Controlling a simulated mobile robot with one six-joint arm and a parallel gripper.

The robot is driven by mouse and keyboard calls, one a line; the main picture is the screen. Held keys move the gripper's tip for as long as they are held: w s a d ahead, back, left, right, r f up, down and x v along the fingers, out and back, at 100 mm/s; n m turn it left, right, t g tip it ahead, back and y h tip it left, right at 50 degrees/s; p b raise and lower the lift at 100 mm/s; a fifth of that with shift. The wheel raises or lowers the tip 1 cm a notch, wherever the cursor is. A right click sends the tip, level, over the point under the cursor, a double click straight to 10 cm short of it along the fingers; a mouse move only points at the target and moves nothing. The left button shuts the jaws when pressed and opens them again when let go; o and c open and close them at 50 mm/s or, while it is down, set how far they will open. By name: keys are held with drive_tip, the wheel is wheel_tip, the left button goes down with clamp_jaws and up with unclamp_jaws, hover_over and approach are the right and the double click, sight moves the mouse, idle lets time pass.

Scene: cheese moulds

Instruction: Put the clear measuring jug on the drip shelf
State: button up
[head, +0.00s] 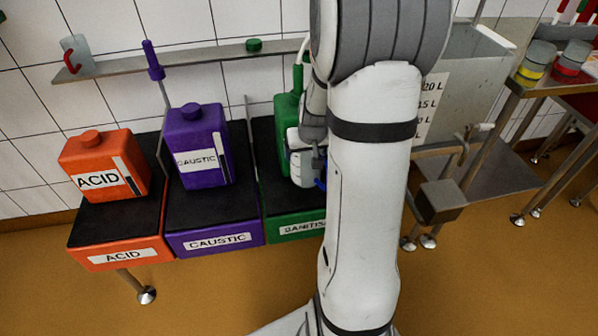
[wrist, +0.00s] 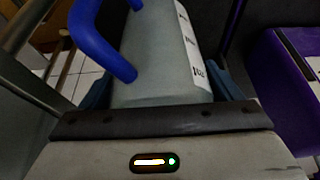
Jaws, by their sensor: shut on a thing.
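A clear, greyish measuring jug (wrist: 155,55) with a blue handle (wrist: 92,35) and white scale labels fills the middle of the wrist view. My gripper (wrist: 158,95) is shut on it, one finger on each side. In the head view my gripper (head: 305,168) is in front of the green canister, and only a bit of the blue handle (head: 321,182) shows; my arm hides most of the jug. A narrow metal shelf (head: 190,62), which looks like the drip shelf, runs along the tiled wall above the canisters. Its right part is hidden by my arm.
A clear jug with a red handle (head: 77,57) stands at the shelf's left end, and a green cap (head: 254,45) lies farther right. Orange (head: 105,160), purple (head: 198,145) and green (head: 285,115) canisters stand below. A purple lance (head: 153,60) rises past the shelf's front edge.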

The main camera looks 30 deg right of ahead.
wheel_tip(320, 180, down, 5)
drive_tip(key=shift+b, duration=0.8)
drive_tip(key=o, duration=1)
drive_tip(key=shift+r, duration=0.1)
